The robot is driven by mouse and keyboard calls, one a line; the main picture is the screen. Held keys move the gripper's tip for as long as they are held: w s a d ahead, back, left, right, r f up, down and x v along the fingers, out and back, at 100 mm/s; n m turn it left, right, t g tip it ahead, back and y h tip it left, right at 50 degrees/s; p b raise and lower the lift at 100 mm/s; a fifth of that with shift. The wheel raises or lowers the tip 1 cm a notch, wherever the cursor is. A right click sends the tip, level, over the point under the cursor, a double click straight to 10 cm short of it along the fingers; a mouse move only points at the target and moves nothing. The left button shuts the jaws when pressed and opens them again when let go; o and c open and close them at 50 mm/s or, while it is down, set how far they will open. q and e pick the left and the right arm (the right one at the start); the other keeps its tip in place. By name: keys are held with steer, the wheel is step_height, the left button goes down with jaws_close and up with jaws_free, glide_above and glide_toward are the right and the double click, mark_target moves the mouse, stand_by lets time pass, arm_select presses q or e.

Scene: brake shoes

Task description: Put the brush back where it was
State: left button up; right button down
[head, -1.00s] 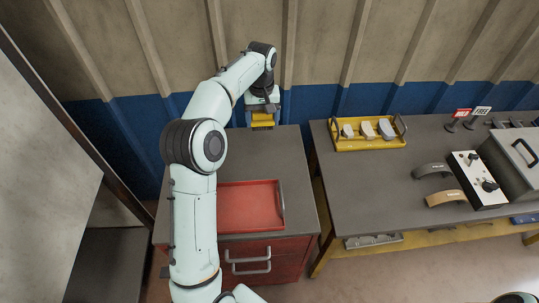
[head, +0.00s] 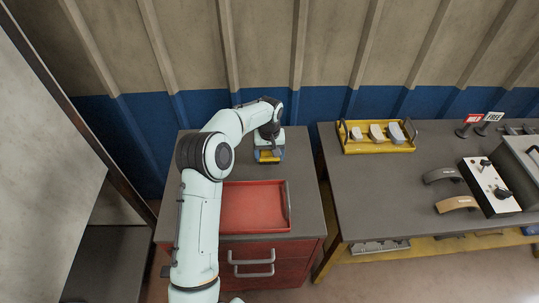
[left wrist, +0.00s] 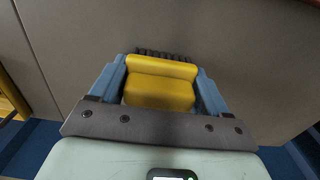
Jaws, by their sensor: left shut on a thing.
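The brush (head: 268,155) is yellow, and my left gripper (head: 268,159) is shut on it above the rear part of the grey-topped red cabinet. In the left wrist view the brush (left wrist: 160,82) sits between the two blue fingers of the left gripper (left wrist: 161,88), with dark bristles showing at its far edge. The grey cabinet top (left wrist: 240,50) lies beyond it. I cannot tell whether the bristles touch the top. My right gripper is not in view.
A red tray (head: 240,228) lies on the cabinet in front of the brush. The workbench (head: 390,190) on the right carries a yellow tray (head: 402,148) with several pale pieces, two brake shoes (head: 457,205) and a control box (head: 490,188). The cabinet top around the brush is clear.

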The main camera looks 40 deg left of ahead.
arm_select(q)
steer(key=shift+f, duration=0.15)
steer(key=o, duration=0.5)
steer(key=shift+f, duration=0.1)
steer(key=o, duration=0.4)
step_height(320, 180, up, 12)
steer(key=shift+f+p, duration=0.15)
steer(key=shift+p, duration=0.5)
steer(key=shift+r, duration=0.35)
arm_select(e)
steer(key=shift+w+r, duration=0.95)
